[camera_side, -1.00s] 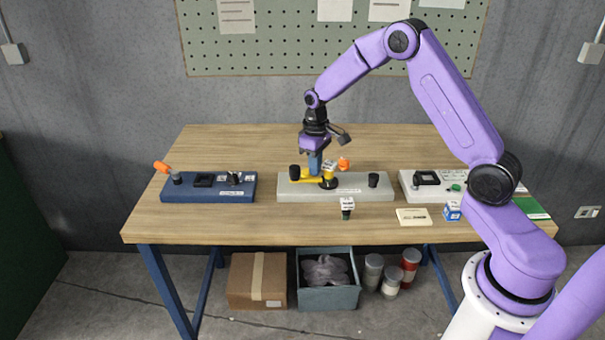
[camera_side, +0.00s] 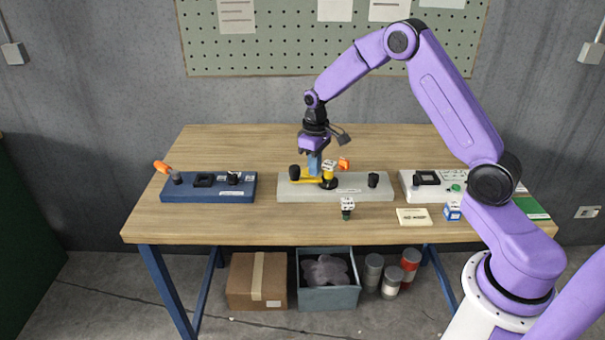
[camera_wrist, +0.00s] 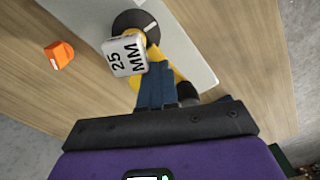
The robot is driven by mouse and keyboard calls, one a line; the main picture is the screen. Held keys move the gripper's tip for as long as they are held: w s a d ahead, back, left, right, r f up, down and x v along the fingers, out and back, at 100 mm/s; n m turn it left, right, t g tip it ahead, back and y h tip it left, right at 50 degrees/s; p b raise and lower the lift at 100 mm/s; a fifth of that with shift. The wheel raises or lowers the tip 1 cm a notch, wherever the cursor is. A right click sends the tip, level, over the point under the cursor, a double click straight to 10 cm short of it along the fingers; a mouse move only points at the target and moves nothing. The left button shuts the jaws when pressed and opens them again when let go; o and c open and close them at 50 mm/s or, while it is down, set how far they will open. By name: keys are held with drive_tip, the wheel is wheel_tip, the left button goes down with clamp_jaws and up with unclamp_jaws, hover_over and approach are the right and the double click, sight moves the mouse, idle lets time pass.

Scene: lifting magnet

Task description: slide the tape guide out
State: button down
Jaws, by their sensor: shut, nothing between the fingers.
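A yellow arm (camera_side: 309,180) lies on the grey base plate (camera_side: 382,195) at the table's middle. A white block marked "25 MM" (camera_wrist: 125,55) sits on the yellow part in the wrist view; it also shows in the side view (camera_side: 329,166). Beside it is a round black disc (camera_wrist: 134,20). I cannot tell for certain which piece is the tape guide. My gripper (camera_side: 314,171) points down, with its blue fingers closed together, empty, at the yellow arm. In the wrist view the fingertips (camera_wrist: 155,72) hide part of that arm; whether they touch it is unclear.
Black knobs (camera_side: 295,172) (camera_side: 373,180) stand near both ends of the plate. A blue fixture (camera_side: 210,194) is left, a white panel (camera_side: 408,186) right.

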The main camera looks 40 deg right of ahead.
sight(294, 167)
drive_tip(key=shift+w+a, duration=2)
idle(0.4)
drive_tip(key=shift+s+d, duration=0.55)
drive_tip(key=shift+r, duration=3.5)
